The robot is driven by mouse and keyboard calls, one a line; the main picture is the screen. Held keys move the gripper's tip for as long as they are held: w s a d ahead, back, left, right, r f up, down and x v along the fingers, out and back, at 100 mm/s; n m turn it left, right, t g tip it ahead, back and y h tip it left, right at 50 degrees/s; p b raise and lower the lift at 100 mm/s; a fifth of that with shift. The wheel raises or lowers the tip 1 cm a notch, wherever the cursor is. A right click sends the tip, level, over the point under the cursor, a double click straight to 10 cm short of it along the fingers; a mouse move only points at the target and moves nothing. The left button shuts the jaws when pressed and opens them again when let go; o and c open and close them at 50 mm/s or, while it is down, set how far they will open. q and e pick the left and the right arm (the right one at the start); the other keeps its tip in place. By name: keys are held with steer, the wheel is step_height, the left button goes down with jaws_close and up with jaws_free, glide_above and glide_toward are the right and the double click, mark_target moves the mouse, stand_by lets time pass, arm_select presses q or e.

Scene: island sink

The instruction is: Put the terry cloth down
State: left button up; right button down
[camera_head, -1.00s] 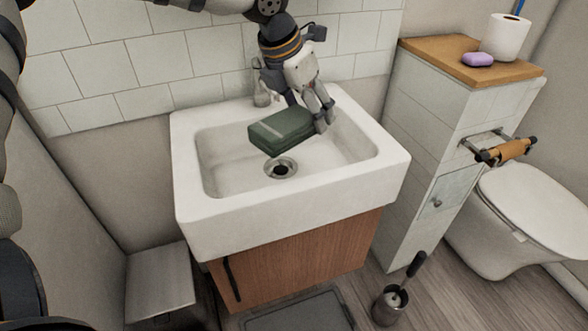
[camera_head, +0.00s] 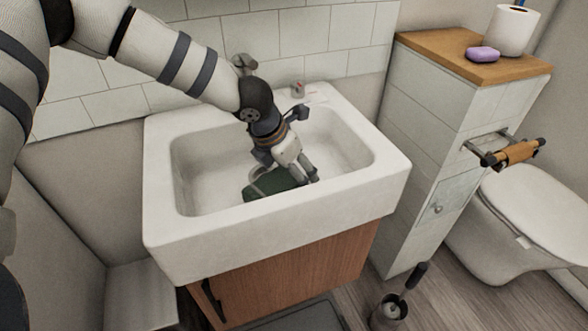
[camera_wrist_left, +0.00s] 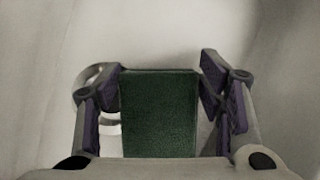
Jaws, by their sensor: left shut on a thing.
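The terry cloth (camera_head: 272,184) is a dark green folded block, low inside the white sink basin (camera_head: 200,190). My left gripper (camera_head: 304,172) reaches down into the basin and is shut on the cloth. In the left wrist view the cloth (camera_wrist_left: 159,115) sits between the two fingers of the left gripper (camera_wrist_left: 162,95). Whether the cloth touches the basin floor cannot be told. The drain is mostly hidden behind the cloth and gripper; a metal ring shows beside the left finger in the wrist view. My right gripper is not in view.
A faucet (camera_head: 243,64) stands at the sink's back. To the right, a tiled cabinet has a wooden top (camera_head: 450,58) with purple soap (camera_head: 483,54) and a paper roll (camera_head: 511,28). The basin's right side is clear.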

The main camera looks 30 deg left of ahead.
mark_target(277, 182)
arm_select(q)
steer(key=o, duration=1.2)
steer(key=shift+f, duration=0.15)
steer(key=shift+o, duration=0.2)
steer(key=p+v, duration=0.2)
steer(key=v, duration=1)
steer(key=shift+p, duration=0.3)
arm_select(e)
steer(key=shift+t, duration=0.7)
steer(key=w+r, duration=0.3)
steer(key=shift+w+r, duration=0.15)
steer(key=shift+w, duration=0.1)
